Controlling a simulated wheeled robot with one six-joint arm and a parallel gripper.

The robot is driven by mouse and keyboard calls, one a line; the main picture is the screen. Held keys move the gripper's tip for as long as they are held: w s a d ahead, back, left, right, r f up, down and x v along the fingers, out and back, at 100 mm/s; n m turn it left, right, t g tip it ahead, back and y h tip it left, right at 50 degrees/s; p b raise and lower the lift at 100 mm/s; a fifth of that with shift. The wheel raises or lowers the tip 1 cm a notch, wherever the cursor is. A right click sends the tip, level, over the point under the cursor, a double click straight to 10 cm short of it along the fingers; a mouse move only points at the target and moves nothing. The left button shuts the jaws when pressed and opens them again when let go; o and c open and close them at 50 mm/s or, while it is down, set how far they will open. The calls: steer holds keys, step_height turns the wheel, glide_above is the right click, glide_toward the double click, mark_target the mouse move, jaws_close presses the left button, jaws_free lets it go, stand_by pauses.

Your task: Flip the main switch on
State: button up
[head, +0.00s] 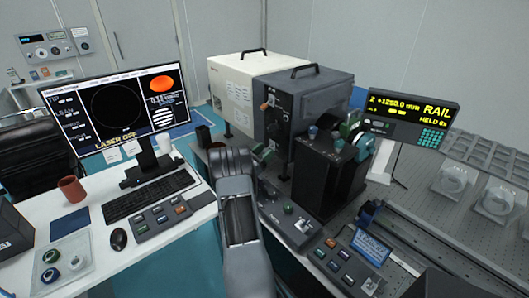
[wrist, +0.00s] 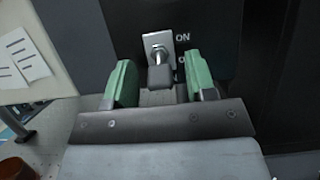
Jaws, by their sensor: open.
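The main switch (wrist: 159,74) is a grey lever on a small metal plate, set in a dark panel, in the wrist view. Its lever hangs downward, away from the ON label (wrist: 183,38) above and towards a lower label that is mostly hidden by a finger. My gripper (wrist: 161,82) is open, with one green finger to the left of the lever and one to the right. Gaps show on both sides; I cannot tell how far the fingertips are from the panel. In the head view my gripper (head: 263,152) is at the dark instrument's front, and the switch is hidden there.
The dark instrument box (head: 310,92) has an orange-tipped lever (head: 265,105) higher on its front. A black stage unit (head: 328,175) stands close to the right of my arm. The monitor (head: 120,110) on the white desk reads LASER OFF. A rail display (head: 410,115) stands right.

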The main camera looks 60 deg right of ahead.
steer(key=c, duration=0.9)
steer(key=shift+r, duration=0.1)
steer(key=y+p, duration=0.1)
steer(key=r+t+y+p, duration=0.1)
steer(key=shift+a+r+y+p, duration=0.1)
steer(key=shift+a+y+p, duration=0.05)
steer(key=shift+y+p, duration=0.25)
steer(key=y+p, duration=0.1)
steer(key=r+t+y+p, duration=0.1)
steer(key=y+p, duration=0.1)
steer(key=shift+r, duration=0.1)
steer(key=y+p, duration=0.2)
steer(key=r+t+y+p, duration=0.1)
steer(key=y+p, duration=0.1)
steer(key=p, duration=0.1)
steer(key=shift+d+p, duration=0.2)
steer(key=shift+p, duration=0.15)
steer(key=shift+s+d+t+y+p, duration=0.1)
steer(key=shift+t+y+p, duration=0.2)
steer(key=shift+y+p, duration=0.75)
steer(key=shift+p, duration=0.4)
